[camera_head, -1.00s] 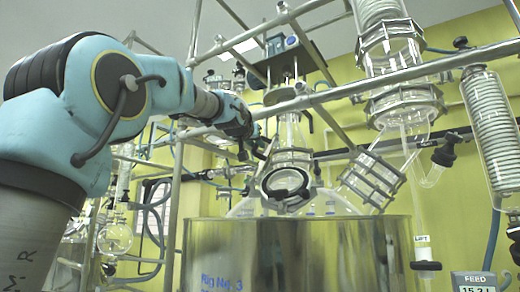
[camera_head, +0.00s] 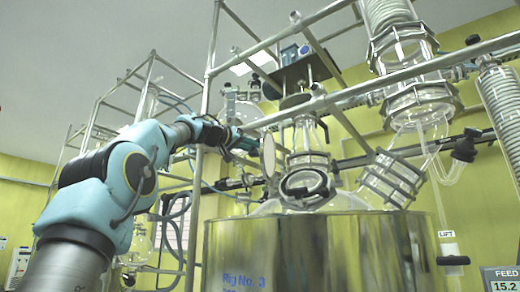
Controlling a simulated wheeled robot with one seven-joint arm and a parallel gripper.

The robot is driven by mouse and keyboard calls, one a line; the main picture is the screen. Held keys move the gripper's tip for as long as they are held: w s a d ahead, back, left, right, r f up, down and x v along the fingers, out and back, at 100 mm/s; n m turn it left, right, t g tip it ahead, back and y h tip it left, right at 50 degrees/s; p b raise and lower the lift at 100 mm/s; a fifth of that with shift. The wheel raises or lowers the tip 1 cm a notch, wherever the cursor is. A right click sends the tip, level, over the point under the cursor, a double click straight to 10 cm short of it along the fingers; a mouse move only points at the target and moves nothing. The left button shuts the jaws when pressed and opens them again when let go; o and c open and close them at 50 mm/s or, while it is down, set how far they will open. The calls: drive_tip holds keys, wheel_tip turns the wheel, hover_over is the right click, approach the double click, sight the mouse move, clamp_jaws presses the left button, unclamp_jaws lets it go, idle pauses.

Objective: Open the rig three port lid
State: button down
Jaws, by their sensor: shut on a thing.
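The rig three vessel (camera_head: 320,250) is a shiny metal pot marked "Rig No. 3" in blue, with glassware on top. Its front port (camera_head: 305,186) has a dark ring clamp around a round opening and faces me. The port lid (camera_head: 268,156) is a pale round disc, standing nearly upright, up and left of the port ring. My gripper (camera_head: 250,146) reaches in from the left and is shut at the lid's left edge. The fingertips are small and partly hidden, so the exact grip point is unclear.
Metal frame bars (camera_head: 340,97) cross above the vessel, and an upright post (camera_head: 210,110) stands close to my arm. Glass clamps (camera_head: 392,180) and a coiled condenser (camera_head: 495,110) are at the right. A feed display (camera_head: 501,280) is at the lower right.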

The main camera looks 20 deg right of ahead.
drive_tip(key=shift+w+a+f+g+h, duration=0.3)
drive_tip(key=shift+w+f+g+h, duration=0.15)
drive_tip(key=shift+w, duration=0.2)
drive_tip(key=shift+g, duration=0.25)
drive_tip(key=shift+f, duration=0.1)
drive_tip(key=c, duration=1)
unclamp_jaws()
drive_tip(key=shift+d, duration=0.1)
drive_tip(key=shift+o, duration=1.1)
drive_tip(key=shift+r, duration=0.2)
drive_tip(key=shift+s, duration=0.1)
drive_tip(key=b+v, duration=0.5)
drive_tip(key=v, duration=0.6)
